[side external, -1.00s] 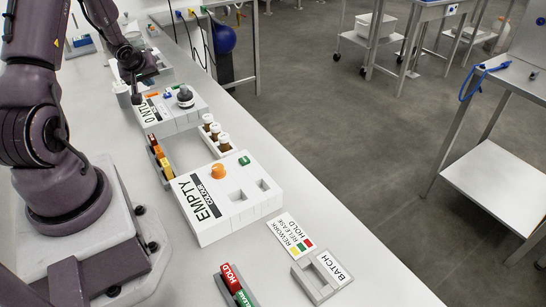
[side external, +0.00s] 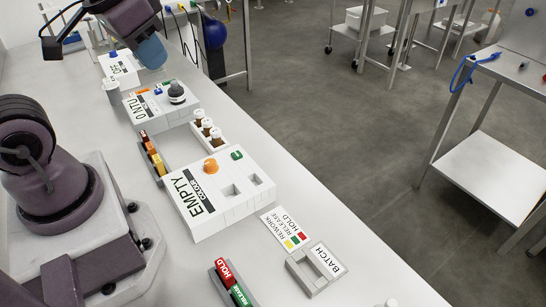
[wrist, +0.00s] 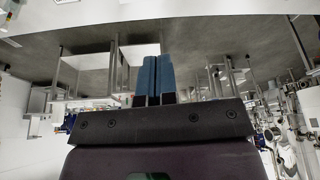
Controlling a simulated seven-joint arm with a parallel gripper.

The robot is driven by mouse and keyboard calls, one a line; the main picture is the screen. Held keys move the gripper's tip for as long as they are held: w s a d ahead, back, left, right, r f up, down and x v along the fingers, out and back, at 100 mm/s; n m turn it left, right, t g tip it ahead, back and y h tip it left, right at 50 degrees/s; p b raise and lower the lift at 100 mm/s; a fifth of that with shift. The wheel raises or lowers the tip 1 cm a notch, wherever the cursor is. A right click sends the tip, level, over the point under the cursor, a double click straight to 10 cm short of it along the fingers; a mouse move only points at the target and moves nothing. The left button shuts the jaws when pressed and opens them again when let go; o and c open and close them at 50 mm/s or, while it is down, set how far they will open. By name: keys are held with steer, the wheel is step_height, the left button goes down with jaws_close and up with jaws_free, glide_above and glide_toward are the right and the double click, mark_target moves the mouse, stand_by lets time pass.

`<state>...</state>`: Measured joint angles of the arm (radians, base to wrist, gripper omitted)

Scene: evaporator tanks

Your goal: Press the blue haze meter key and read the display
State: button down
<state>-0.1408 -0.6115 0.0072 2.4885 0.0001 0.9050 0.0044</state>
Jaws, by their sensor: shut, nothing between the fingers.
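The haze meter (side external: 163,112) is a white box in the side external view, its display (side external: 140,107) reading "0 NTU". A small blue key (side external: 158,91) and an orange key (side external: 142,92) sit on its top. A dark-capped bottle (side external: 177,95) stands on it. My gripper (side external: 152,52) is raised above and behind the meter, apart from it. Its blue fingers (wrist: 153,75) are together and empty in the wrist view, pointing toward the room. The meter is not visible in the wrist view.
A box reading "OFF" (side external: 121,70) stands farther back. A box reading "EMPTY" (side external: 222,195) is nearer, with an orange knob and green key. A rack of brown vials (side external: 208,134) and a strip of coloured tags (side external: 152,155) lie between.

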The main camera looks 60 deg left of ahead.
steer(key=d, duration=0.1)
steer(key=d+r+m+t, duration=0.1)
steer(key=d+r, duration=0.1)
steer(key=shift+s+r+m+h, duration=0.2)
steer(key=shift+s+m+h, duration=0.1)
